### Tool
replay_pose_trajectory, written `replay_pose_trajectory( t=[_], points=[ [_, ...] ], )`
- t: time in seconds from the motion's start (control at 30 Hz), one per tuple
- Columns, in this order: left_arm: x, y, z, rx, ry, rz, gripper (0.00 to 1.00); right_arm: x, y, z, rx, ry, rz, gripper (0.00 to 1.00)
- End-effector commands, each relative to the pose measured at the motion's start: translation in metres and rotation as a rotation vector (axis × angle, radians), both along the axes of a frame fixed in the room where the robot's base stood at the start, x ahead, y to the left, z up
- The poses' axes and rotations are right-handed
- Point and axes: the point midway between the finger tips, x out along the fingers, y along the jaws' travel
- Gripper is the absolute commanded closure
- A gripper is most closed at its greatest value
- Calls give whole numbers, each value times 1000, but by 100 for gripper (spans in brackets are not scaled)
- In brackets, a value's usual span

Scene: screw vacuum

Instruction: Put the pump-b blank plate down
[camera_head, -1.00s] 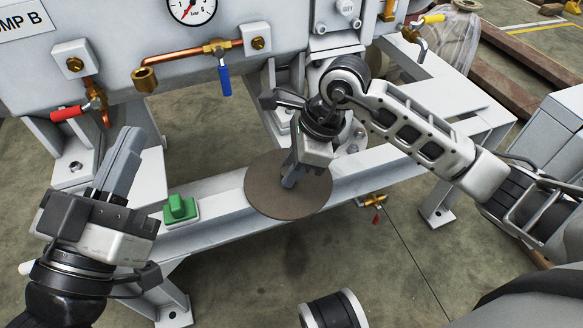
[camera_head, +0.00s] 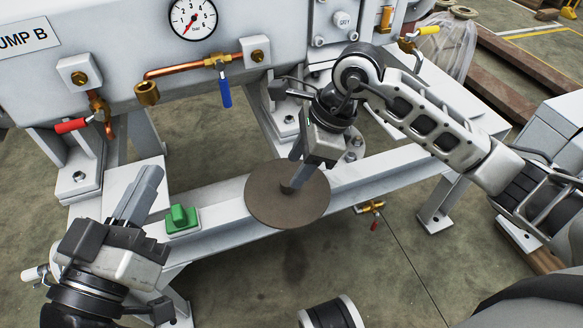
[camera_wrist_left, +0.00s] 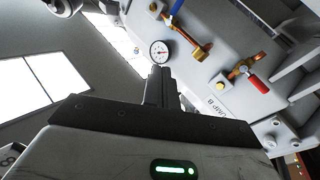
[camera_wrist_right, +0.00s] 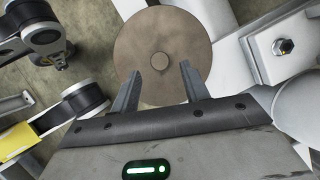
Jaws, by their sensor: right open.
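The pump-b blank plate (camera_head: 272,207) is a flat brown disc with a small round knob at its centre. In the head view it lies on the grey frame beam, overhanging the near edge. The plate also shows in the right wrist view (camera_wrist_right: 137,60), with its knob just beyond the fingertips. My right gripper (camera_head: 293,182) is over the plate, with its fingers (camera_wrist_right: 160,66) spread and nothing between them. My left gripper (camera_head: 147,172) is left of the plate, away from it. Its fingers (camera_wrist_left: 159,72) are together and empty.
A green block (camera_head: 181,218) sits on the beam left of the plate. Behind are the pump body with a gauge (camera_head: 193,17), copper pipe, blue-handled valve (camera_head: 225,92) and red-handled valve (camera_head: 72,125). A brass valve (camera_head: 371,206) hangs below the beam.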

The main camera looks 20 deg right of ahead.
Motion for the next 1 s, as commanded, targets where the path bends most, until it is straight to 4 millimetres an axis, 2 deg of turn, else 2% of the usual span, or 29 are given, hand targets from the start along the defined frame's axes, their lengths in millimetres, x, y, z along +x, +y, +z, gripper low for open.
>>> replay_pose_trajectory(
  t=[0.03, 0.2, 0.4, 0.47, 0.57, 0.67, 0.7, 0.77, 0.8, 0.87, 0.9, 0.93, 1.0],
  points=[
    [-3, -1, -3, -18, 64, -7, 100, -1, -6, 16, -4, -3, -2, 54],
    [-16, -6, -23, -66, 243, -35, 100, -5, -18, 47, -3, -2, 0, 54],
    [-18, -6, -30, -46, 281, -35, 100, -8, -27, 68, -2, 1, 0, 54],
    [-18, -6, -31, -42, 285, -34, 100, -10, -25, 70, 11, 6, 3, 54],
    [-18, -6, -32, -38, 287, -34, 100, -24, -1, 69, 124, 46, 27, 54],
    [-18, -6, -33, -37, 287, -34, 100, -59, 55, 76, 408, 170, 58, 54],
    [-18, -6, -33, -37, 287, -34, 100, -79, 82, 89, 575, 254, 54, 54],
    [-18, -6, -33, -38, 286, -34, 100, -108, 118, 122, 875, 431, 14, 54],
    [-18, -6, -32, -38, 286, -34, 100, -120, 132, 150, 1075, 567, -39, 54],
    [-18, -6, -32, -38, 286, -33, 100, -126, 138, 191, 1354, 794, -156, 54],
    [-18, -6, -32, -38, 286, -33, 100, -121, 134, 213, 1523, 959, -257, 54],
    [-18, -6, -32, -38, 286, -33, 100, -114, 127, 225, 1639, 1090, -344, 54],
    [-18, -6, -32, -38, 286, -33, 100, -91, 105, 236, 1865, 1415, -584, 54]
  ],
)
